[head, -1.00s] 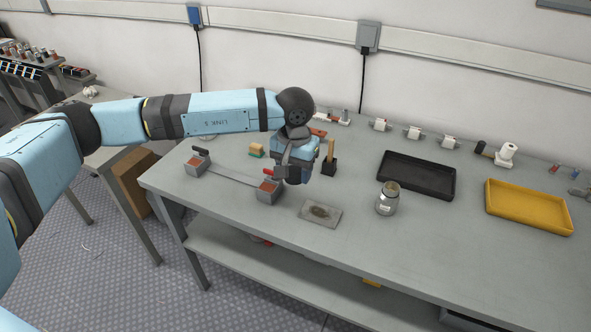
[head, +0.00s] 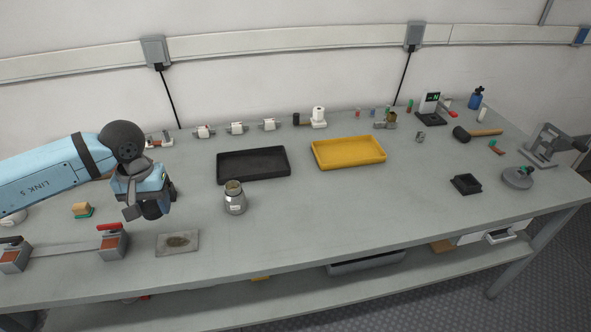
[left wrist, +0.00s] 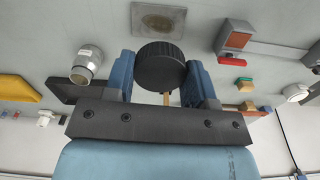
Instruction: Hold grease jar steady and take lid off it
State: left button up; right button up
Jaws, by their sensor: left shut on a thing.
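The grease jar (head: 235,203) is a grey metal jar with a pale label. It stands upright on the bench with its mouth uncovered and brownish inside. It also shows in the left wrist view (left wrist: 84,70). My left gripper (head: 150,207) is left of the jar and apart from it, above the bench. It is shut on a round black lid with a ribbed rim, clear between the blue fingers in the left wrist view (left wrist: 160,68). No gripper touches the jar. My right gripper is not in view.
A stained grey plate (head: 163,245) lies left of the jar near the front edge. A black tray (head: 228,176) and a yellow tray (head: 348,162) lie behind it. A test fixture with a red handle (head: 112,243) stands at left.

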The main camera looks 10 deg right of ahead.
aim_at(235, 198)
jog(key=i+z, duration=0.1)
jog(key=z, duration=1.25)
jog(key=i+j, duration=0.15)
jog(key=j, duration=0.2)
jog(key=i+j+z, duration=0.1)
jog(key=j, duration=0.25)
